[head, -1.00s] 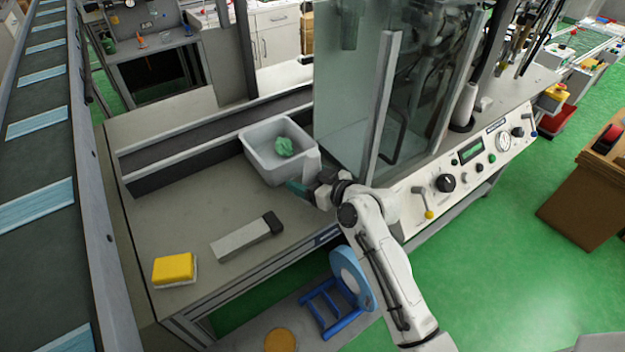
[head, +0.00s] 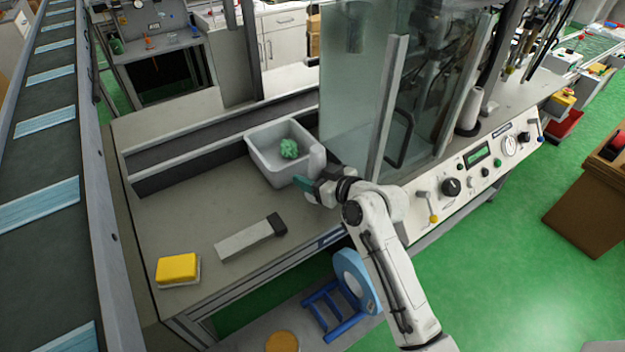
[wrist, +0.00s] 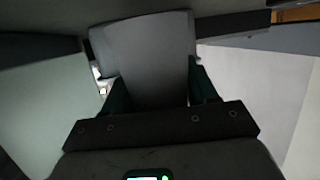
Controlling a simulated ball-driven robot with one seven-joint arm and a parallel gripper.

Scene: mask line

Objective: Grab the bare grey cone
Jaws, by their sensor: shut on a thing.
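The bare grey cone (head: 317,158) stands about upright in my gripper (head: 307,186), at the near right corner of the grey bin. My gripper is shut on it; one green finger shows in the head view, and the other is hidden. In the wrist view the grey cone (wrist: 152,60) fills the space between the two dark green fingers of my gripper (wrist: 155,85). I cannot tell how far the cone's base is from the bench.
The grey bin (head: 262,160) with a green crumpled lump (head: 289,148) is beside the cone. A glass panel (head: 350,110) rises close behind. A grey bar with a black end (head: 245,240) and a yellow sponge (head: 178,268) lie on the bench (head: 190,215). The bench's left middle is clear.

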